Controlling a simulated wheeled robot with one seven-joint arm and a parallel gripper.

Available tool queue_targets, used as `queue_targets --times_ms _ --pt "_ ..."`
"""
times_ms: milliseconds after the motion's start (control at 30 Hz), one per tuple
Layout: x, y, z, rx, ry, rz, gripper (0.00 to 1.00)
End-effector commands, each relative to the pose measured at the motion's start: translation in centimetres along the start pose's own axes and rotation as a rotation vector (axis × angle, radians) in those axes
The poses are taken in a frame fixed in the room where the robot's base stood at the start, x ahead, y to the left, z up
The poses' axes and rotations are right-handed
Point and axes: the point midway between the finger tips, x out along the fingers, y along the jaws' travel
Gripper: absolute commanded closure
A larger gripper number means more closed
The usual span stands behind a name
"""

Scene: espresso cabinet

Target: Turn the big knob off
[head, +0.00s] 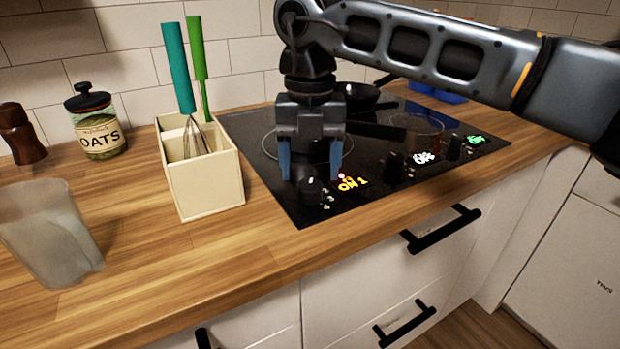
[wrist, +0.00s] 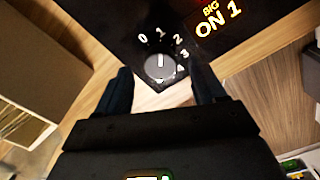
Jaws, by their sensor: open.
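The big knob (head: 311,191) is a small dark dial at the near left corner of the black cooktop (head: 290,205). In the wrist view the knob (wrist: 159,67) shows a grey face with a white pointer line directed at or near the 1, within a ring of numbers starting at 0. A glowing yellow label (wrist: 218,20) beside it reads "BIG ON 1". My gripper (head: 310,177) points down over the knob with its jaws open. In the wrist view its two fingers stand on either side of the knob, with gaps visible; contact is not apparent.
Other knobs (head: 393,166) line the cooktop's front edge to the right. A black pan (head: 358,98) stands behind my gripper. A utensil box (head: 212,187) with a whisk is close on the left. A translucent pitcher (head: 50,235) and an oats jar (head: 97,130) stand farther left.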

Motion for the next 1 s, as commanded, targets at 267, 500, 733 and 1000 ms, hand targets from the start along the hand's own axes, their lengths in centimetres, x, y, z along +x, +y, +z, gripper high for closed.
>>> queue_targets --times_ms 267,500,733,1000 --pt "2.9 0.0 -0.1 -0.001 0.001 0.001 0.31" --pt "3.1 0.0 0.0 -0.001 0.000 0.001 0.31" --pt "3.1 0.0 0.0 -0.001 0.000 0.001 0.46" --pt "3.1 0.0 -0.1 -0.001 0.000 0.001 0.72"
